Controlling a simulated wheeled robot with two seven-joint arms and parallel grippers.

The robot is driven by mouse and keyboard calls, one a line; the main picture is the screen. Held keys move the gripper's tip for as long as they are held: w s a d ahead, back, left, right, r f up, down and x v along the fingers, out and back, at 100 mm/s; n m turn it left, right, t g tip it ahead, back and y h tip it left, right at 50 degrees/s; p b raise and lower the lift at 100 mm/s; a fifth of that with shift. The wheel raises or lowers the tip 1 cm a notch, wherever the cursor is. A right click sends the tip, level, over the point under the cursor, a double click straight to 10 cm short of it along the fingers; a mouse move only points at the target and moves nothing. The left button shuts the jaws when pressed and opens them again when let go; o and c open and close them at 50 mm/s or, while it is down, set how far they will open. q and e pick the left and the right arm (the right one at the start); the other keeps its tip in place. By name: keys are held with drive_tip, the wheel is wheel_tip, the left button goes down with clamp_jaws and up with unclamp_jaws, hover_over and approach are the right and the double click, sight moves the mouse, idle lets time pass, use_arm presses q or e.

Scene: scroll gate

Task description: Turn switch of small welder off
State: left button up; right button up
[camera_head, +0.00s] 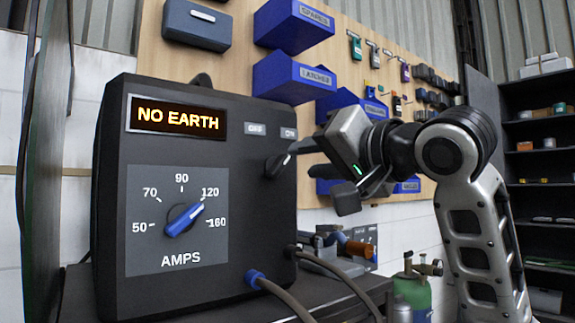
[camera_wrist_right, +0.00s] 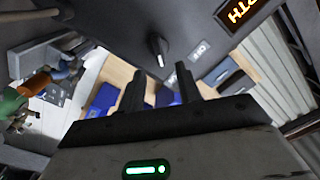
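The small welder (camera_head: 115,190) is a dark box at the left of the head view, with a lit "NO EARTH" display (camera_head: 178,117). Its black switch (camera_head: 275,167) sits under the OFF label (camera_head: 255,129) and the ON label (camera_head: 288,133), its handle pointing up and right, toward ON. My right gripper (camera_head: 320,172) is open and empty, just right of the switch. In the right wrist view the switch (camera_wrist_right: 157,47) shows beyond the two spread fingers of the right gripper (camera_wrist_right: 158,80), apart from them. My left gripper is not in view.
A blue amps dial (camera_head: 184,219) is on the welder's front, left of the switch. Cables (camera_head: 285,297) leave its lower right. A pegboard (camera_head: 345,60) with blue bins stands behind. A green gas bottle (camera_head: 412,292) is below my right arm. Dark shelves (camera_head: 540,190) stand at right.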

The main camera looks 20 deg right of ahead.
sight(285, 162)
drive_tip(key=x, duration=0.6)
drive_tip(key=shift+w, duration=0.2)
drive_tip(key=shift+c, duration=0.3)
clamp_jaws()
